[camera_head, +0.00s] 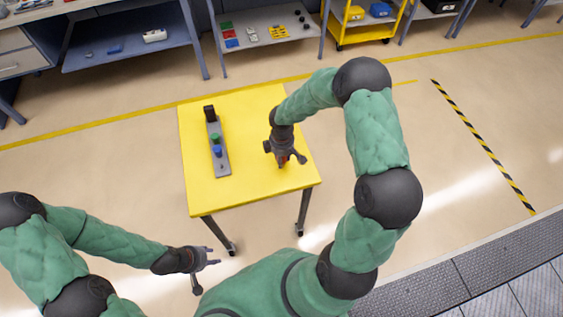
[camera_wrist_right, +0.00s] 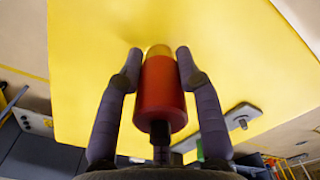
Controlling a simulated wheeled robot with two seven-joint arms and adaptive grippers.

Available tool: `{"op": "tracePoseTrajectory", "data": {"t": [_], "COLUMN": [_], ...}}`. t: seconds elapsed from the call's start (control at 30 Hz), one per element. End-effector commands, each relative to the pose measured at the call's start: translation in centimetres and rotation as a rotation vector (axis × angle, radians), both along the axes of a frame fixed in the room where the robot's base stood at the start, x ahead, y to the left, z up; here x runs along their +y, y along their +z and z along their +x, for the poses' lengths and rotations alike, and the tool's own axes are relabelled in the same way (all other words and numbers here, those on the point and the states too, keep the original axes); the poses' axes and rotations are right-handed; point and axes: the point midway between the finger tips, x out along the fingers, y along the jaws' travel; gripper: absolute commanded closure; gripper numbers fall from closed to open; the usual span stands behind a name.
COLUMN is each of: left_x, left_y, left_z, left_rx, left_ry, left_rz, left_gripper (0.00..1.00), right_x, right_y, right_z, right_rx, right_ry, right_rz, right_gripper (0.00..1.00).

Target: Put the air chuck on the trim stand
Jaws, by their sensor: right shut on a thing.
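The air chuck appears to be the red cylinder with a yellow end (camera_wrist_right: 162,90) in the right wrist view. My right gripper (camera_head: 285,162) is shut on it, one finger on each side, over the right part of the yellow table. In the head view only a little red shows between the fingers. The trim stand appears to be the long grey bar (camera_head: 223,166) on the table, left of my right gripper and apart from it. It bears a green piece, a blue piece and a bare peg at its near end. My left gripper (camera_head: 213,256) is open and empty, off the table's near side.
The yellow table (camera_head: 255,110) is clear around the bar. A black upright block (camera_head: 209,113) stands at the bar's far end. Shelves with small parts (camera_head: 265,28) and a yellow cart (camera_head: 362,28) stand at the back.

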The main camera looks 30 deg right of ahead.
Motion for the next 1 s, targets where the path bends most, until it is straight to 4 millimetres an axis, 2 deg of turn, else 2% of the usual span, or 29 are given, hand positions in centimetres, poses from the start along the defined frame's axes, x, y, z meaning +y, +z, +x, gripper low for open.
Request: {"op": "tracePoseTrajectory", "data": {"t": [0.03,0.13,0.57,0.6,0.63,0.67,1.0], "left_x": [0.0,0.0,0.0,0.0,0.0,0.0,0.0], "left_y": [-0.4,-0.8,-1.1,-1.0,-1.0,-1.0,-0.9], "left_z": [0.0,0.0,0.0,0.0,0.0,0.0,0.0], "left_rx": [0.0,0.0,0.0,0.0,0.0,0.0,0.0], "left_ry": [0.0,0.0,0.0,0.0,0.0,0.0,0.0], "left_rz": [0.0,0.0,0.0,0.0,0.0,0.0,0.0], "left_gripper": [0.6,0.6,0.6,0.6,0.6,0.6,0.6], "right_x": [0.2,0.1,0.1,0.2,0.2,0.2,0.2], "right_y": [-1.2,-2.4,-3.0,-2.9,-2.8,-2.8,-2.7], "right_z": [-0.2,-0.1,-0.1,-0.1,-0.1,-0.1,-0.1], "right_rx": [0.006,0.003,0.002,0.002,0.002,0.002,0.002], "right_ry": [0.004,0.002,0.002,0.002,0.002,0.002,0.002], "right_rz": [0.001,0.001,0.001,0.001,0.001,0.001,0.001], "right_gripper": [0.89,0.89,0.89,0.53,0.45,0.41,0.41]}}
